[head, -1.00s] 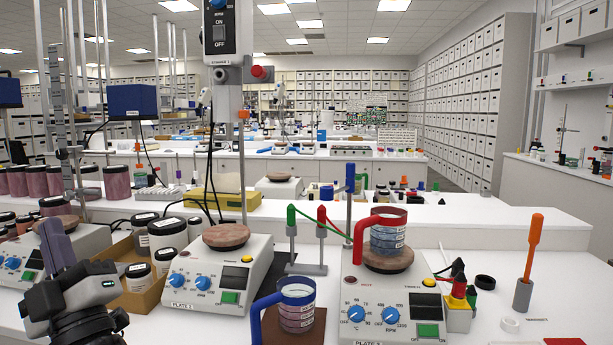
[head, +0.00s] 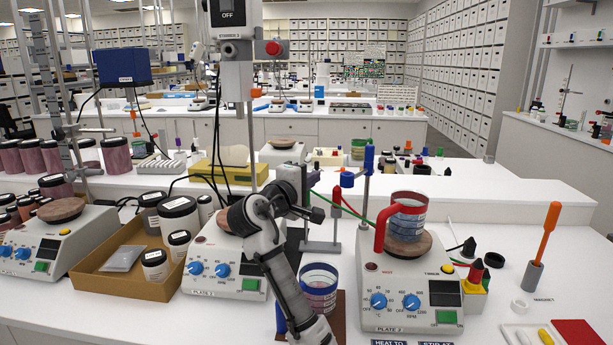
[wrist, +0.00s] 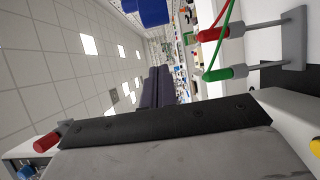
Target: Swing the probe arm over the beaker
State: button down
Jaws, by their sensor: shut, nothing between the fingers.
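A grey post with a blue upper sleeve (head: 369,158) stands behind the right hot plate. A blue piece (head: 347,180) shows just left of it; I cannot tell if they join. A red-handled beaker (head: 408,214) sits on that plate's round top. A blue-rimmed beaker (head: 319,284) stands left of the plate, partly behind my arm. My gripper (head: 306,178) is shut and empty, left of the post and near the stand with red and green leads. In the wrist view the dark fingers (wrist: 159,86) are together, and a blue part (wrist: 154,12) shows at the top edge.
The lead stand (head: 322,246) is close to my gripper; its red lead (wrist: 214,34) and green lead (wrist: 219,73) show in the wrist view. The left-centre hot plate (head: 212,268) is behind my arm. An orange-handled tool (head: 546,240) stands at right.

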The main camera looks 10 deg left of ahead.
jog(key=shift+w+d+p, duration=0.4)
jog(key=shift+d+p, duration=0.15)
jog(key=shift+d, duration=0.3)
jog(key=shift+w+d+p, duration=0.35)
jog(key=shift+d+p, duration=0.25)
jog(key=shift+d, duration=0.25)
jog(key=shift+w+d+p, duration=0.4)
jog(key=shift+d+p, duration=0.15)
jog(key=shift+d, duration=0.3)
jog(key=shift+s+d, duration=0.15)
